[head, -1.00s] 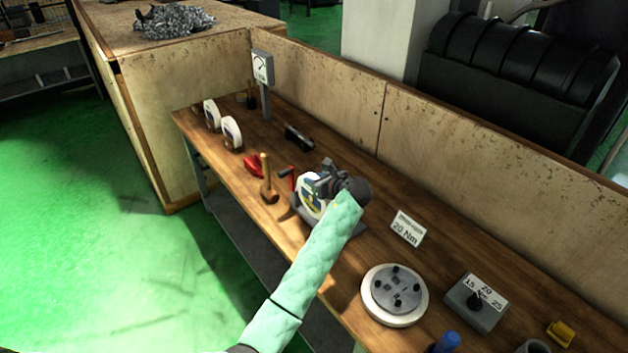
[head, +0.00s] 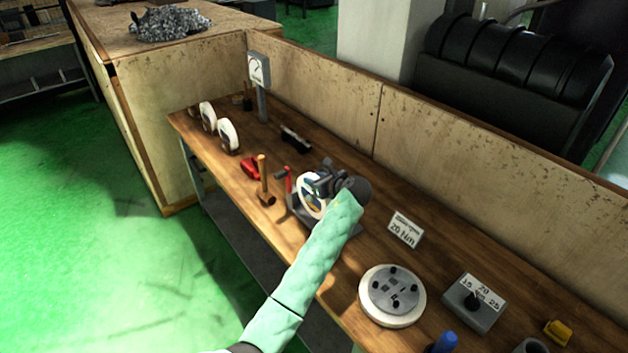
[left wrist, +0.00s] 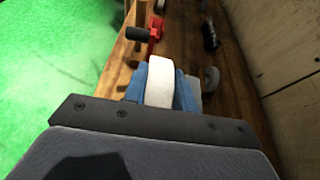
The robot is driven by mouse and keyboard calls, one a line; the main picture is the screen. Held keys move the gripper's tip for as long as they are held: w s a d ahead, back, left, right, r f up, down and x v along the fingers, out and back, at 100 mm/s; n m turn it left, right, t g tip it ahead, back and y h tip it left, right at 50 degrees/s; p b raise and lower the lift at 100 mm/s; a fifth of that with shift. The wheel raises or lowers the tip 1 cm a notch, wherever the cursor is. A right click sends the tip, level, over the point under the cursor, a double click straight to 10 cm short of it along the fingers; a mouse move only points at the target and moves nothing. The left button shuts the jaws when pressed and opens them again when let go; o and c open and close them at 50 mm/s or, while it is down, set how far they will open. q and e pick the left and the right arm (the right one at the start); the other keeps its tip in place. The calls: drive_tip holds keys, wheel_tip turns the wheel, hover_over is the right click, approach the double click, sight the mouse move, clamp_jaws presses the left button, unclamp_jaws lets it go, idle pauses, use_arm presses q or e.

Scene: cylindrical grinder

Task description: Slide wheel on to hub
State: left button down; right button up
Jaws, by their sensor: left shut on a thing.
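My left gripper (head: 322,186) is shut on a white wheel (head: 307,197) with a blue and yellow label, over the middle of the bench. In the left wrist view the wheel (left wrist: 160,82) stands edge-on between the blue fingers (left wrist: 161,88). A dark grey stand (head: 297,206) shows below and beside the wheel; my arm and gripper hide much of it. A grey disc with several dark bolts (head: 393,289) lies on a white round base nearer the front; I cannot tell if this is the hub. My right gripper is not in view.
More white wheels (head: 228,136) stand at the bench's far left end. A mallet (head: 264,182), a red tool (head: 250,167) and a gauge on a post (head: 259,70) are nearby. A 20 Nm sign (head: 405,230) and a dial box (head: 474,302) are to the right. A panel (head: 440,140) backs the bench.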

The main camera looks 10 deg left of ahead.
use_arm(q)
drive_tip(key=shift+w+d+r, duration=0.15)
drive_tip(key=shift+w+d, duration=0.2)
drive_tip(key=shift+w, duration=0.1)
idle(0.5)
